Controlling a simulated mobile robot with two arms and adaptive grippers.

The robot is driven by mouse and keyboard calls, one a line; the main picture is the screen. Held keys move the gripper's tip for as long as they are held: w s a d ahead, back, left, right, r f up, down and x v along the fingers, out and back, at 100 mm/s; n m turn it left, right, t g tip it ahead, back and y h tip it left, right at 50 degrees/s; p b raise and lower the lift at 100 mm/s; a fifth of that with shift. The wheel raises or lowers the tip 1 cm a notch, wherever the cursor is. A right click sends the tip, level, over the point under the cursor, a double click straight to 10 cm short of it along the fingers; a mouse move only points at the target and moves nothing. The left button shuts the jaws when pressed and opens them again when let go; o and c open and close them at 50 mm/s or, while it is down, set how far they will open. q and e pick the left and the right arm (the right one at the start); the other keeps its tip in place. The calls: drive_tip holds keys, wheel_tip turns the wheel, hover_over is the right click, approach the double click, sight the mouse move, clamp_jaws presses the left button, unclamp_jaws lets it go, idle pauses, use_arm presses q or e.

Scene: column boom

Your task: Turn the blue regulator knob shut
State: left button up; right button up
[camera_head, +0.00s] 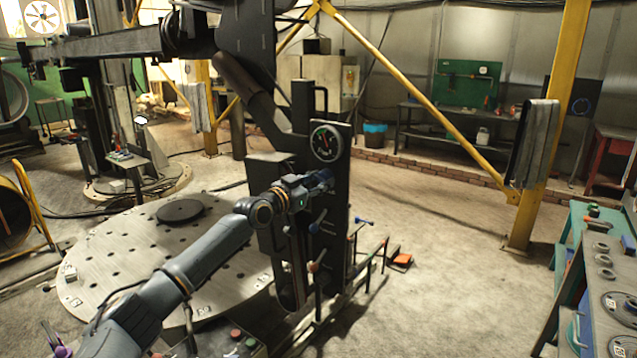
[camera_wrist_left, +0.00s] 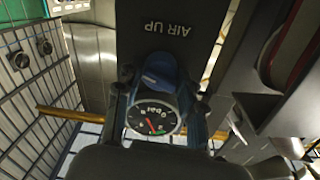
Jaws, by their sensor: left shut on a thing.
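The blue regulator knob (camera_wrist_left: 162,72) shows in the left wrist view on a dark panel marked "AIR UP", between my gripper's two fingers. In the head view my left gripper (camera_head: 316,183) reaches the dark upright panel (camera_head: 337,205) just below the round pressure gauge (camera_head: 326,143). It is shut on the knob and hides most of it there. The gauge (camera_wrist_left: 153,116) also shows in the left wrist view, with a red needle on a dark face. My right gripper is not in view.
Small levers with blue (camera_head: 364,221) and orange (camera_head: 313,267) ends stick out below the gripper. A round perforated platform (camera_head: 130,245) lies to the left. The floor between panel and bench is mostly clear.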

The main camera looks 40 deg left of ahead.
use_arm(q)
drive_tip(key=n, duration=0.2)
drive_tip(key=shift+n+b, duration=0.4)
drive_tip(key=shift+n, duration=0.9)
drive_tip(key=n, duration=0.2)
drive_tip(key=shift+r+n, duration=0.1)
drive_tip(key=shift+n, duration=0.3)
drive_tip(key=n+p, duration=0.1)
drive_tip(key=n, duration=0.1)
drive_tip(key=shift+n+t, duration=0.3)
drive_tip(key=shift+n, duration=0.1)
drive_tip(key=n+p, duration=0.1)
drive_tip(key=n, duration=0.2)
drive_tip(key=shift+y, duration=0.3)
drive_tip(key=n+p, duration=0.2)
drive_tip(key=n, duration=0.1)
drive_tip(key=shift+n+p, duration=0.3)
drive_tip(key=n+p, duration=0.3)
drive_tip(key=n, duration=0.1)
drive_tip(key=shift+d+n+y, duration=0.1)
drive_tip(key=shift+n+y, duration=0.3)
drive_tip(key=shift+n, duration=0.5)
drive_tip(key=shift+f+p, duration=0.2)
drive_tip(key=shift+p, duration=0.1)
